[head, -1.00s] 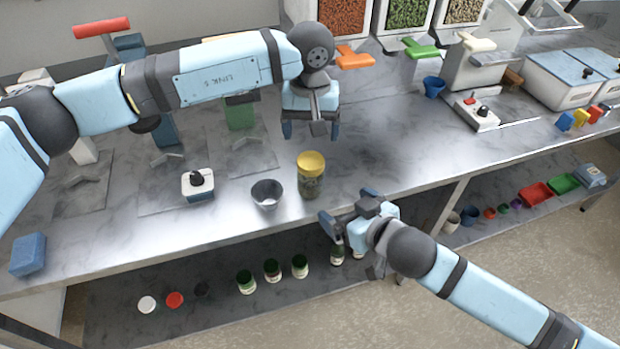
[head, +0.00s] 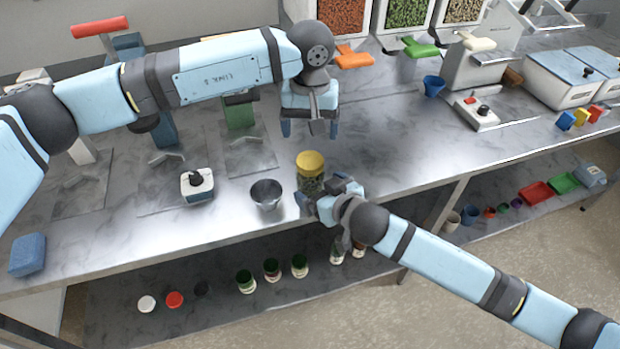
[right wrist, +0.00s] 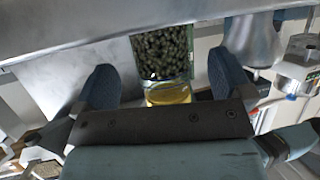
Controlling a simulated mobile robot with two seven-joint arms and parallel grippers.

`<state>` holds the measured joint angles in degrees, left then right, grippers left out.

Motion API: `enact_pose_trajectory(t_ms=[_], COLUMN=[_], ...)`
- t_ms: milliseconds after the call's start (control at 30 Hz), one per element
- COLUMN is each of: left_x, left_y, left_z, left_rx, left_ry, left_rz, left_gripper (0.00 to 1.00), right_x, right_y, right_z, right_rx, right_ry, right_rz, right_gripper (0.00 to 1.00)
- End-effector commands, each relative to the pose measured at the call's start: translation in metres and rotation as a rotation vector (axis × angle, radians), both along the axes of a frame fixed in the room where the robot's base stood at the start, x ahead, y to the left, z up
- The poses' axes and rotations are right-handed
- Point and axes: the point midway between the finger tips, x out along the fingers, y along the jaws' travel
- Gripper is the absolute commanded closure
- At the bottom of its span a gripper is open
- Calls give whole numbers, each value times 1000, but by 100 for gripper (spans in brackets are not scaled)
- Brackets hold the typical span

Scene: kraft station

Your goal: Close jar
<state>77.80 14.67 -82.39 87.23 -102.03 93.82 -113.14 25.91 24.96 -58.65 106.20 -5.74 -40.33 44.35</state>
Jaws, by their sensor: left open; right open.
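The jar (head: 311,184) stands upright on the counter near its front edge, with a yellow lid (head: 309,163) on top; I cannot tell whether the lid is tight. In the right wrist view the picture is turned over: the glass jar (right wrist: 162,52) with dark green contents shows above the yellow lid (right wrist: 168,93). My right gripper (head: 327,193) is open in front of the jar, which shows between its two spread fingers without visible contact. It partly hides the lower jar. My left gripper (head: 309,128) is open and empty, pointing down above the counter behind the jar.
A grey metal cup (head: 267,195) stands close to the left of the jar. A white-and-blue box with a black knob (head: 198,184) is further left. A blue cup (head: 433,86) and a red-button device (head: 476,112) stand at right. Counter right of the jar is clear.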

Motion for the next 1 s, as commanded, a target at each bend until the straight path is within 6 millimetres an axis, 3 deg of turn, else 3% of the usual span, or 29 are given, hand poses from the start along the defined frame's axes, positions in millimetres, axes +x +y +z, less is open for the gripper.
enact_pose_trajectory(t_ms=[300, 667, 1000], left_x=[0, 0, 0], left_y=[0, 0, 0], left_z=[0, 0, 0], left_rx=[0, 0, 0], left_ry=[0, 0, 0], left_rz=[0, 0, 0], left_gripper=[18, 18, 18], right_x=[29, 32, 32], right_y=[19, 21, 21], right_z=[-14, -16, -16], right_rx=[-1, 1, -1], right_ry=[1, 1, 1], right_rz=[0, 0, 0], right_gripper=[3, 3, 78])
